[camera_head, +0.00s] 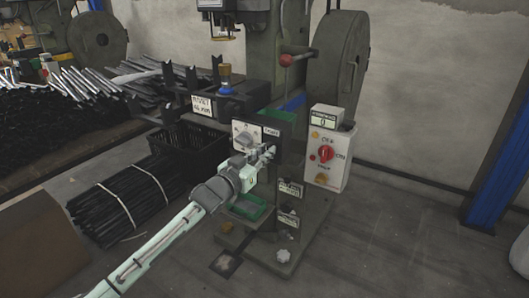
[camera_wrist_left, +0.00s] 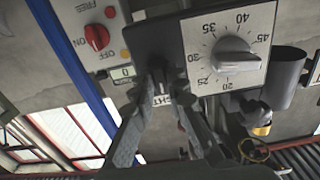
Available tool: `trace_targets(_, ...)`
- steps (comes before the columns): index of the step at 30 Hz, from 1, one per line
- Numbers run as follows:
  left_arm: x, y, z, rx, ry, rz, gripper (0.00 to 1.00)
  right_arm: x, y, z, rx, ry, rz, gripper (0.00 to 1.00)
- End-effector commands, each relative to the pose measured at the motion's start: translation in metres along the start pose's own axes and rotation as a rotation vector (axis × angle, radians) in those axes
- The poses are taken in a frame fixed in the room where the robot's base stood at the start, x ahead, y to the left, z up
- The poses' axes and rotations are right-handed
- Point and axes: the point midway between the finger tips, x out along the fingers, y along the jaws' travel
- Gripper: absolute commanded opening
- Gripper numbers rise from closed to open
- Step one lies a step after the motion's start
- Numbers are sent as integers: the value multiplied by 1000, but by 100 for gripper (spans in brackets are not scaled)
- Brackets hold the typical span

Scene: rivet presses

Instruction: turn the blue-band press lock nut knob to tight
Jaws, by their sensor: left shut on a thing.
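The press (camera_head: 285,75) with a blue band (camera_head: 293,104) stands in the middle of the head view. My left gripper (camera_head: 268,153) is at its front, just below a white label. In the left wrist view the gripper (camera_wrist_left: 165,82) points at the dark panel and is shut on a small dark part, which I take for the lock nut knob. The fingers hide most of it, so its angle cannot be told. A label (camera_wrist_left: 160,100) between the fingers reads "GHT", its start covered. My right gripper is not in view.
A white dial plate with a grey knob (camera_wrist_left: 233,55) is beside the gripper. A control box with a red switch (camera_head: 326,153) is on the press's right. A black crate (camera_head: 188,150) and bundled rods (camera_head: 125,200) lie left.

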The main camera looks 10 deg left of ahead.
Motion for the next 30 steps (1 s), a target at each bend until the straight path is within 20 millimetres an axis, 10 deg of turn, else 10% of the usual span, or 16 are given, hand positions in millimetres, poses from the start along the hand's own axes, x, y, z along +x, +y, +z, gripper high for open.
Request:
trace_targets(3,0,-1,-1,3,1,-1,0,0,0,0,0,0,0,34)
trace_targets(4,0,-1,-1,3,1,-1,17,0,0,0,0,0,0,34)
trace_targets(8,0,0,-1,2,1,0,33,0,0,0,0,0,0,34)
trace_targets(20,-7,0,1,0,-1,0,34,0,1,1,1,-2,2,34)
trace_targets(30,-74,0,2,1,-3,0,34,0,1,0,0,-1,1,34)
